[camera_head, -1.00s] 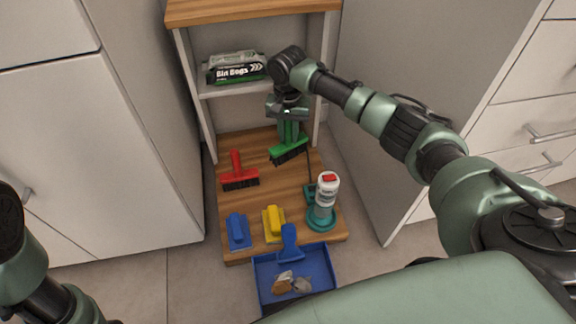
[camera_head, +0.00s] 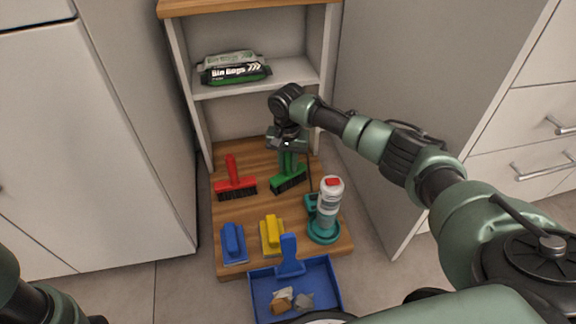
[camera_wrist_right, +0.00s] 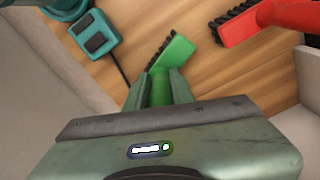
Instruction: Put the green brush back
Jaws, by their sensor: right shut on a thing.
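The green brush (camera_head: 289,180) has black bristles and stands at the back right of the low wooden shelf board (camera_head: 262,208), to the right of a red brush (camera_head: 234,179). My right gripper (camera_head: 288,150) comes down from above, shut on the green brush's handle. In the right wrist view the green brush (camera_wrist_right: 174,50) shows beyond the fingers of my right gripper (camera_wrist_right: 160,85), with wood below it. I cannot tell whether its bristles touch the board. My left gripper is not in view; only part of my left arm shows at the lower left.
Bin bags (camera_head: 236,72) lie on the upper shelf. Cabinets flank both sides.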

